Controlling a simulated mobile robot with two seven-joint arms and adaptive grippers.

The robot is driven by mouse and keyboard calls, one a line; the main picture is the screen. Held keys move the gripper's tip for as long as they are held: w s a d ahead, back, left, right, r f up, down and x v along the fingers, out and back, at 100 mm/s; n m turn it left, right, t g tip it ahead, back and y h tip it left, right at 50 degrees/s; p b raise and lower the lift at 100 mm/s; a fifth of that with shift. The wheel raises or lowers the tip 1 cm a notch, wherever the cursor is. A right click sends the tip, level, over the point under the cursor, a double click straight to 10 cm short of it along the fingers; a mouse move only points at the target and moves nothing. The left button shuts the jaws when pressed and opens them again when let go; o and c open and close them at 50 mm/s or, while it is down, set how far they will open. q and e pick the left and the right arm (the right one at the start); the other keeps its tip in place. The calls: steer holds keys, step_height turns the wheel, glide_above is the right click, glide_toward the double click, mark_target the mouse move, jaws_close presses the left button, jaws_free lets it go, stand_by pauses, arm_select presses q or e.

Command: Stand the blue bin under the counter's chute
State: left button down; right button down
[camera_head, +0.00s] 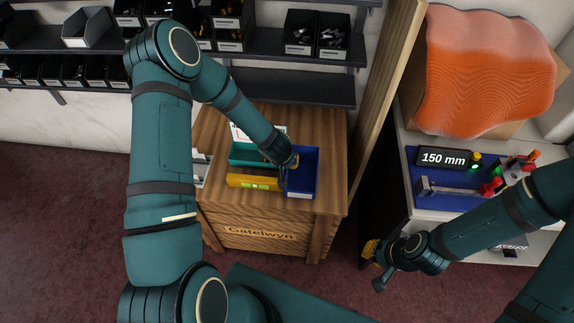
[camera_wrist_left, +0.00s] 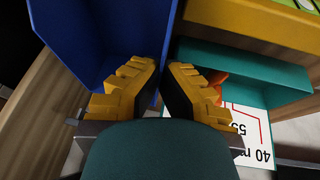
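The blue bin (camera_head: 303,172) stands on the right part of the wooden cabinet top, beside a teal bin (camera_head: 243,153). In the left wrist view the blue bin (camera_wrist_left: 100,35) fills the upper left. My left gripper (camera_head: 290,163) is at the blue bin's left wall. In the wrist view its yellow fingers (camera_wrist_left: 162,72) straddle that wall and their tips nearly meet, so it looks shut on it. My right gripper (camera_head: 374,266) hangs clear at the lower right, seemingly empty; its finger gap is unclear. I cannot make out a chute.
A wooden post (camera_head: 388,85) rises right of the cabinet. Shelves of dark bins (camera_head: 300,88) line the back wall.

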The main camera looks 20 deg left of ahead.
arm_select(q)
steer(key=shift+f, duration=0.55)
steer(key=c, duration=1.7)
jaws_free()
steer(key=shift+f, duration=0.1)
steer(key=o, duration=0.6)
steer(key=shift+c, duration=0.2)
